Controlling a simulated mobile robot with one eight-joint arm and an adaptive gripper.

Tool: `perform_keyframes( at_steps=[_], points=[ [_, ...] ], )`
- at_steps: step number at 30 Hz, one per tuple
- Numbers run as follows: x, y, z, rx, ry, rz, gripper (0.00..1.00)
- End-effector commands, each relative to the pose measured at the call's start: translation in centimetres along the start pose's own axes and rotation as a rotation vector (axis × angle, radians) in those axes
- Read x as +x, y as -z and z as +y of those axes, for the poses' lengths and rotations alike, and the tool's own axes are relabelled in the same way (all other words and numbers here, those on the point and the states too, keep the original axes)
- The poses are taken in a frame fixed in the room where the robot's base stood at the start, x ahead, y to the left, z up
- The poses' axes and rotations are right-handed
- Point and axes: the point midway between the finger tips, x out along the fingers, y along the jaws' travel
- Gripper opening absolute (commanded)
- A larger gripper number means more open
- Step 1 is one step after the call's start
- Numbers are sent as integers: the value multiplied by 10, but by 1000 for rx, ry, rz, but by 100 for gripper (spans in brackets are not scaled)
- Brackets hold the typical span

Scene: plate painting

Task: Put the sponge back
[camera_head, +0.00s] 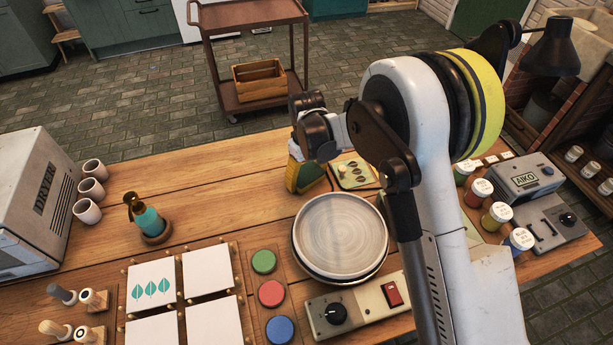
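A sponge (303,178), yellow with a dark green side, is near the middle of the wooden table, left of the small pale green panel and behind the round plate. It stands up rather than lying flat. My gripper (309,151) is directly above it, pointing down, and its lower end meets or overlaps the top of the sponge in this view. The fingertips are hidden by the gripper body and the sponge, so I cannot see whether they grip it. I cannot tell whether the sponge touches the table.
A grey plate (343,236) sits on a turntable with a control box (362,304) in front. Paint jars (496,217) stand right of my arm.

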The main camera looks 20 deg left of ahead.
Motion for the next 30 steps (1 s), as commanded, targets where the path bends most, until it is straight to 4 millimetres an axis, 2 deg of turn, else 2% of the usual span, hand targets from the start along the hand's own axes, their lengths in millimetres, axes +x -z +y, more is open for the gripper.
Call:
perform_keyframes(
  at_steps=[1, 2, 11, 14, 24, 30],
  points=[
    [1, 0, 0, 0, 0, 0, 94],
    [0, 0, 0, 0, 0, 0, 100],
    [-4, 0, 0, 0, 0, 0, 100],
    [-18, 0, 0, 0, 0, 0, 100],
    [-94, 0, 0, 0, 0, 0, 100],
    [-119, 0, 0, 0, 0, 0, 100]
  ],
)
